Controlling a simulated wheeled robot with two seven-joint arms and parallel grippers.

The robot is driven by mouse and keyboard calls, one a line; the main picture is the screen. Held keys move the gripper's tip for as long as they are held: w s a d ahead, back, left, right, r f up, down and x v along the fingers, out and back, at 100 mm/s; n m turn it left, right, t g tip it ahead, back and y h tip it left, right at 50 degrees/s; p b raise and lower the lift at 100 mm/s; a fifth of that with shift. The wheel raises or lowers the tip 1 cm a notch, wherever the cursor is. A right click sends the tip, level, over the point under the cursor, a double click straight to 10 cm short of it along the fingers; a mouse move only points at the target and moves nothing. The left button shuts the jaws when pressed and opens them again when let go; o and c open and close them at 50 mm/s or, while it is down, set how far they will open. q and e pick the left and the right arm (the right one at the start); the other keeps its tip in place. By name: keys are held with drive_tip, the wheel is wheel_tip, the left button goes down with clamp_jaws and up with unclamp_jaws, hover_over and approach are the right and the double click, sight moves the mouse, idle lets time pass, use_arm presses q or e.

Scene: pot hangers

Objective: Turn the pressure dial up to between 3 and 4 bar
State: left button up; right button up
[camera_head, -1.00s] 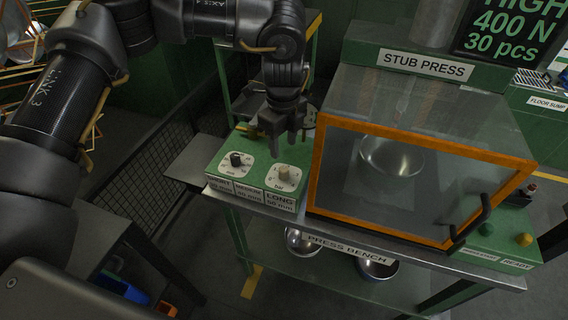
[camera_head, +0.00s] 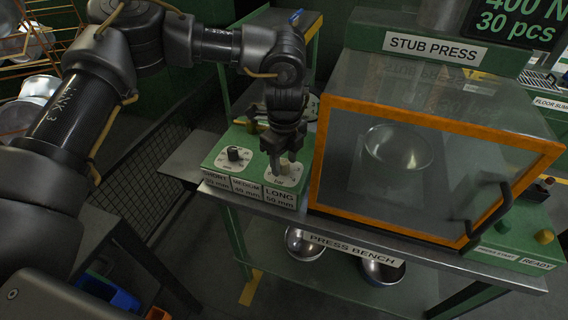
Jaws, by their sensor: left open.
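My left gripper (camera_head: 283,164) points down right over this knob. Its fingers are open, reach down around the knob's height and hide part of the knob and its scale. I cannot tell whether they touch the knob, and the scale reading is too small to make out. My right gripper is not in view.
A second dial with a black knob (camera_head: 234,154) sits just left on the same box. The stub press (camera_head: 431,47) with its orange-framed door (camera_head: 318,160) stands close on the right. A bowl (camera_head: 398,148) shows behind the door. Bowls lie on the lower shelf.

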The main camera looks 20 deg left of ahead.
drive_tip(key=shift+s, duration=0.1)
use_arm(q)
drive_tip(key=shift+n, duration=0.3)
drive_tip(key=n, duration=0.8)
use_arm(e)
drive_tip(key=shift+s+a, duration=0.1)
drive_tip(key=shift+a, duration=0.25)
